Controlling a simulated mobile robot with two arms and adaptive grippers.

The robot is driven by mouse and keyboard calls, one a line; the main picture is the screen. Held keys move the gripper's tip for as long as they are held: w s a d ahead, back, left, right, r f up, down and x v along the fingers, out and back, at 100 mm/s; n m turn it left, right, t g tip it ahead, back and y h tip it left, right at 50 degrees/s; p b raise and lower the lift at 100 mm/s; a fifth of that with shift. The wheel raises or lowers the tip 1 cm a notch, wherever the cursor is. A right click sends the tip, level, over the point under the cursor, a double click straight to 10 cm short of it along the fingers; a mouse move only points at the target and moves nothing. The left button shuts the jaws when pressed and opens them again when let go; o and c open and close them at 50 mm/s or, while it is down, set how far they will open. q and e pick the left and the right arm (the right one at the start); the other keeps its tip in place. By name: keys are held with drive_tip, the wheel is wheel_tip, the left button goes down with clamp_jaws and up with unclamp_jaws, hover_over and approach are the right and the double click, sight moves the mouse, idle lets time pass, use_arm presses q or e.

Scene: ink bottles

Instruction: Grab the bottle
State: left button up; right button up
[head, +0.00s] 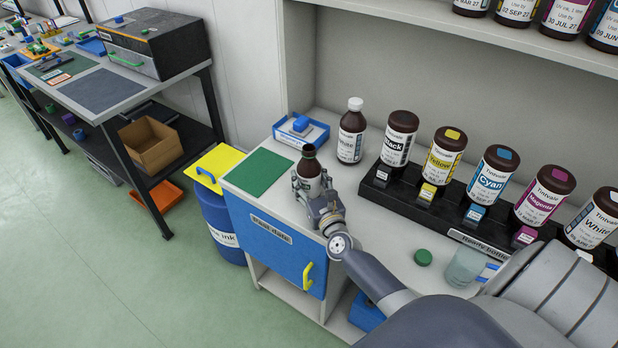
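A second brown bottle (351,134) with a white cap stands behind, apart from the gripper. My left gripper is not in view.
A black rack (381,205) holds several labelled ink bottles along the back. A green cap (423,257) and a clear cup (465,267) are at the front right. A blue tray (316,136) and green mat (258,172) lie left. A shelf (480,45) overhangs the back.

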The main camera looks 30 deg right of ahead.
sight(313, 178)
drive_tip(key=shift+r, duration=0.25)
drive_tip(key=shift+r+p, duration=0.8)
drive_tip(key=shift+r, duration=0.8)
drive_tip(key=shift+s+a, duration=0.15)
drive_tip(key=shift+s, duration=0.15)
drive_tip(key=s+a+b, duration=0.1)
drive_tip(key=s+a, duration=0.2)
drive_tip(key=s, duration=0.3)
drive_tip(key=s+a+r+b, duration=0.1)
drive_tip(key=s+a, duration=0.3)
drive_tip(key=s, duration=0.3)
drive_tip(key=shift+s+r, duration=0.2)
drive_tip(key=shift+a, duration=0.1)
